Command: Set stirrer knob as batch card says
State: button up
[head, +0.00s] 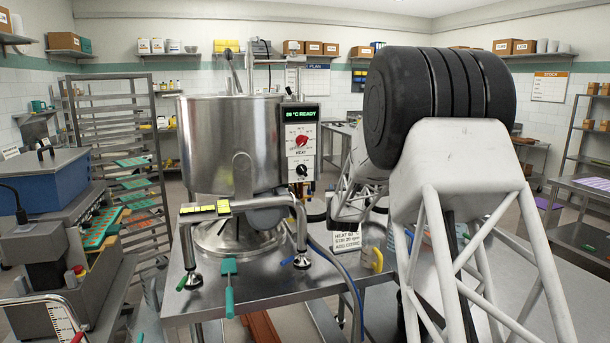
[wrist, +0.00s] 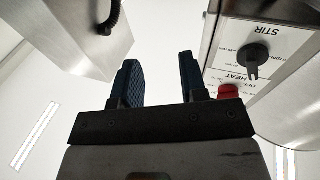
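The black stirrer knob (head: 302,170) is on the control panel of the steel kettle (head: 218,145), below the red heat knob (head: 301,142). In the wrist view the panel appears upside down, with the stirrer knob (wrist: 257,56) at upper right, its pointer toward the picture's bottom. My gripper (wrist: 158,78) is open and empty, with the stirrer knob to the right of its fingers and apart from them. The batch card (head: 348,240) stands on the steel table behind my arm; its top line starts "HEAT", a lower one seems to say "STIR 25 rpm".
The display (head: 300,114) above the knobs reads about 88 °C READY. A bent steel pipe frame (head: 297,215) and a green-handled scraper (head: 229,285) are at the table's front. My arm covers much of the right.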

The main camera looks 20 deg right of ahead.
notch_tip(320, 180, down, 3)
jog(key=s+d+m+g+h, duration=0.2)
jog(key=d+m+g, duration=0.1)
jog(key=m+g, duration=0.15)
jog(key=m+t+y, duration=0.4)
jog(key=m+y, duration=0.5)
jog(key=m, duration=1.2)
send_near(305, 173)
jog(key=w+d+f, duration=0.1)
jog(key=w+d, duration=0.1)
jog(key=shift+a+r+m+h, duration=0.15)
jog(key=shift+a+r+m, duration=0.1)
jog(key=shift+a+m, duration=0.25)
jog(key=shift+a+r+m+h, duration=0.15)
jog(key=shift+a+r+m, duration=0.1)
jog(key=shift+a, duration=0.45)
jog(key=shift+w, duration=0.2)
jog(key=shift+w, duration=3.7)
